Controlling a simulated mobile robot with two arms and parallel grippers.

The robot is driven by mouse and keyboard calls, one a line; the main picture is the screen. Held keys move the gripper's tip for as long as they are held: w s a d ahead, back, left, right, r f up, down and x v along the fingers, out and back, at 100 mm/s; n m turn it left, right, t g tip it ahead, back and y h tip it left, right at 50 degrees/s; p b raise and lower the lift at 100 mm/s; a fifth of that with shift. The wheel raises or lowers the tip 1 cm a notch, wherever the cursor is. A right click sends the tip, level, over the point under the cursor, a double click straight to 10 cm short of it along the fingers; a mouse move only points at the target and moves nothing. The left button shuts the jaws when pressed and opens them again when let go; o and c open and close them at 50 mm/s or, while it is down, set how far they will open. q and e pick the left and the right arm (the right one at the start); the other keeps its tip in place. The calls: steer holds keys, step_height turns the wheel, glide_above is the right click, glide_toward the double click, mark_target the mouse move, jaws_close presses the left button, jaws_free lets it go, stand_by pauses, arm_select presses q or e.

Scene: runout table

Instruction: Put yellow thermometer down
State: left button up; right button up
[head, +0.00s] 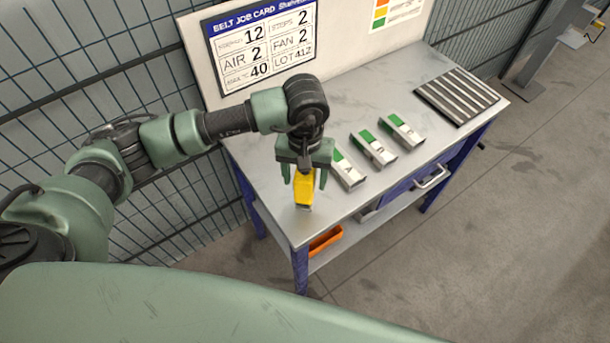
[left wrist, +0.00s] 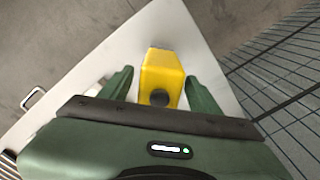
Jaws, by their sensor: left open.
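The yellow thermometer (head: 304,188) is at the near left corner of the grey table top (head: 270,180), under my left gripper (head: 305,180). My left gripper points down with its two green fingers apart, one on each side of the thermometer. In the left wrist view the yellow thermometer (left wrist: 161,75) lies between the open fingers of the left gripper (left wrist: 160,88), with visible gaps on both sides. A dark round part shows at its near end. It appears to rest on the table. My right gripper is not in view.
Several green and silver blocks (head: 374,149) stand in a row right of the gripper. A dark ribbed rack (head: 457,96) lies at the table's far right. A job card board (head: 262,45) rises behind. An orange bin (head: 326,240) sits on the lower shelf. Wire fencing (head: 60,70) stands left.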

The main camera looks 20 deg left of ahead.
arm_select(q)
step_height(320, 180, up, 11)
steer(key=b, duration=0.3)
steer(key=shift+r, duration=0.45)
steer(key=shift+f, duration=0.1)
